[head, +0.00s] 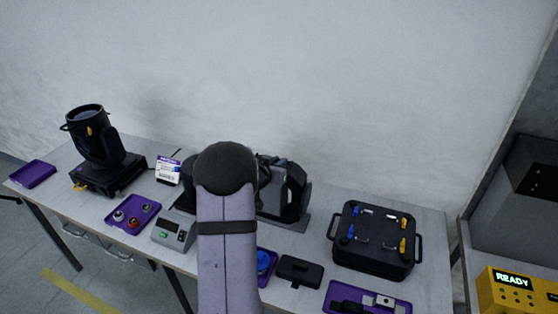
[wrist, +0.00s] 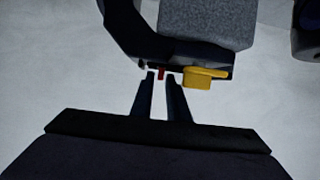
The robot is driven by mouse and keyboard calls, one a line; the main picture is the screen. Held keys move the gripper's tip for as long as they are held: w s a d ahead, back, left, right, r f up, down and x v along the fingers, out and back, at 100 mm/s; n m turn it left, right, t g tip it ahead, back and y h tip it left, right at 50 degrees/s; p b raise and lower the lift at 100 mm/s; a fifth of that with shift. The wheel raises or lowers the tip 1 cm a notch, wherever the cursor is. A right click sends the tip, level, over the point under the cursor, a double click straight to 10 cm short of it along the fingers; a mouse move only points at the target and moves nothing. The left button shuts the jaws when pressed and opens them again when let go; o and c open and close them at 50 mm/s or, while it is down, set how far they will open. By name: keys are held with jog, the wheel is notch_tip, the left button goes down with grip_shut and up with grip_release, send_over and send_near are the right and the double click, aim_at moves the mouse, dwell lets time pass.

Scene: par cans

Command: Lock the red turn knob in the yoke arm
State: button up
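In the wrist view the red turn knob (wrist: 161,72) is a small red piece at the lower edge of a dark yoke arm (wrist: 125,25). My gripper (wrist: 161,77) has its two dark fingers apart. The red piece shows between the fingertips, with a gap on each side; I cannot tell its exact depth. A yellow lever or knob (wrist: 205,76) sticks out just right of the fingers. In the head view the dark fixture with its yoke (head: 293,192) stands mid-table, partly hidden by my arm, which also hides the gripper.
A moving-head light (head: 95,145) stands at left. A purple tray (head: 133,213) with small parts and a grey device (head: 173,231) lie in front. A black case (head: 375,240) with blue and yellow pieces, another purple tray (head: 345,290) and a yellow READY box (head: 515,292) are at right.

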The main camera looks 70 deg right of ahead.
jog(key=shift+d+f, duration=0.15)
jog(key=shift+d, duration=0.15)
grip_shut()
